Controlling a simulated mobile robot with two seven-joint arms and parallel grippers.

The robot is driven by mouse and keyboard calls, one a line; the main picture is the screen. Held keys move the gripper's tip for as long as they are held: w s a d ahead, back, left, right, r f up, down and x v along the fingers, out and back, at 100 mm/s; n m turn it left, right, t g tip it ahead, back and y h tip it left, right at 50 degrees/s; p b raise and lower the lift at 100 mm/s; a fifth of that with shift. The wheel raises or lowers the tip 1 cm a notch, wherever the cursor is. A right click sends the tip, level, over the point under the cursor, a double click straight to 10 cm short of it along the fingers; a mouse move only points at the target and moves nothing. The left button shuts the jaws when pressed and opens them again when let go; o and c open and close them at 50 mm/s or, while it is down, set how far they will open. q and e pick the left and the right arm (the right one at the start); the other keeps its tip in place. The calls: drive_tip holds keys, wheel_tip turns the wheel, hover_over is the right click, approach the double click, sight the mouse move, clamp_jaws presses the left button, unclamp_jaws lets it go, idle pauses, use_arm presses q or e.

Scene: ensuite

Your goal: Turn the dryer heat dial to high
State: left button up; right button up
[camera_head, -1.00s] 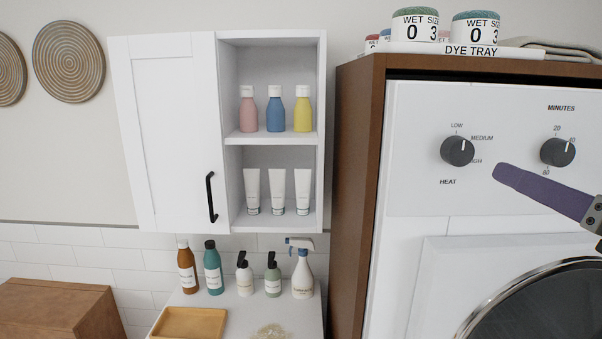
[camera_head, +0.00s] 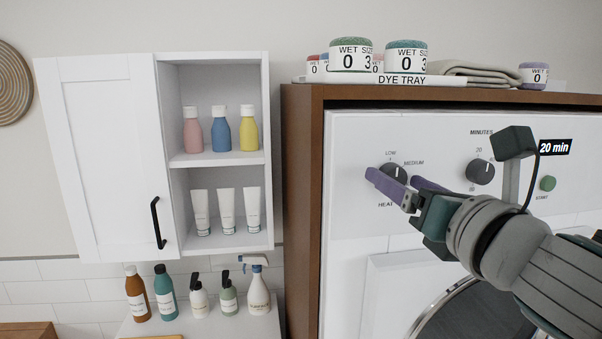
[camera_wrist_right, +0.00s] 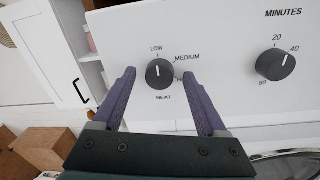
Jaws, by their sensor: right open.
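The heat dial (camera_head: 396,174) is a dark round knob on the white dryer's panel, with LOW, MEDIUM and a partly covered HIGH mark around it. Its white pointer line points up, about at LOW. In the right wrist view the dial (camera_wrist_right: 159,74) shows between the fingertips. My right gripper (camera_head: 391,176) is open, with one purple finger to each side of the dial. In the right wrist view my right gripper (camera_wrist_right: 159,73) shows a gap on both sides of the dial; I cannot tell how far its tips are from the panel. My left gripper is not in view.
The minutes dial (camera_head: 480,172) and green start button (camera_head: 547,183) are right of the heat dial. A dye tray (camera_head: 380,80) with labelled jars stands on the wooden surround. A white wall cabinet (camera_head: 100,150) hangs left of the dryer.

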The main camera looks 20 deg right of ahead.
clamp_jaws()
idle(0.6)
